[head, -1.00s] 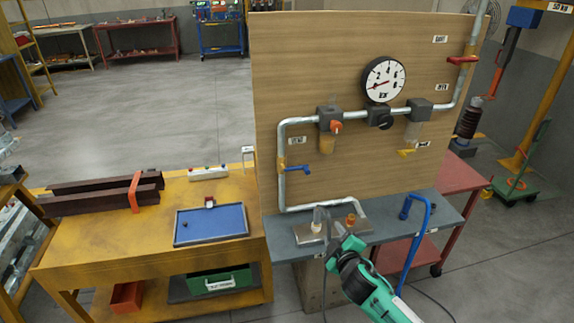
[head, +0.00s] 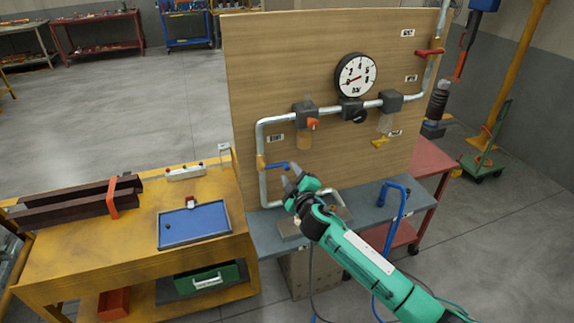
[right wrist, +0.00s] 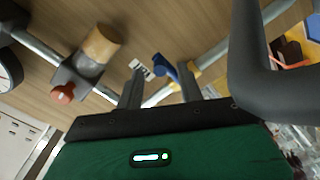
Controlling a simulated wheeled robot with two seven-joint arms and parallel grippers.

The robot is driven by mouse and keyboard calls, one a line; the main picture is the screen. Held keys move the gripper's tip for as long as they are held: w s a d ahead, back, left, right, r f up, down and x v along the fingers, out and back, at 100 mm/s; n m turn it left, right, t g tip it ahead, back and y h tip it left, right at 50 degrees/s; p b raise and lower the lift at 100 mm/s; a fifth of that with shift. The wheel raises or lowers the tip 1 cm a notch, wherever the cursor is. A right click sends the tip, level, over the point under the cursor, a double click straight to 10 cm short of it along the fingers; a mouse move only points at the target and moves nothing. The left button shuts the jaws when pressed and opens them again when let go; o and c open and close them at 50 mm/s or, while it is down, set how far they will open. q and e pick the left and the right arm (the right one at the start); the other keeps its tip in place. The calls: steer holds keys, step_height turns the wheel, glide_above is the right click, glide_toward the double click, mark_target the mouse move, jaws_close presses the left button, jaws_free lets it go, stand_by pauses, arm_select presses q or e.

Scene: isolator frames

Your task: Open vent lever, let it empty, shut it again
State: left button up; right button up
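A blue lever (head: 277,165) sticks out to the right from a yellow valve body on the left vertical pipe (head: 262,140). A small label beside this pipe is too blurred to read. My right gripper (head: 291,180) is just below and right of the lever. In the right wrist view, my right gripper (right wrist: 160,88) is open, and the blue lever (right wrist: 165,67) shows between and beyond its fingers. I cannot tell whether they touch it. A round gauge (head: 356,76) has its red needle at the low side. My left gripper is not in view.
A red lever (head: 430,52) and a yellow handle (head: 380,142) are elsewhere on the board (head: 300,55). An orange knob (head: 313,123) sits on the regulator. A blue hose (head: 397,205) rises on the right of the grey bench. A blue tray (head: 194,224) lies on the yellow table.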

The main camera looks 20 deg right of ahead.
mark_target(287, 166)
steer(key=shift+w+p, duration=0.3)
steer(key=shift+w, duration=1.5)
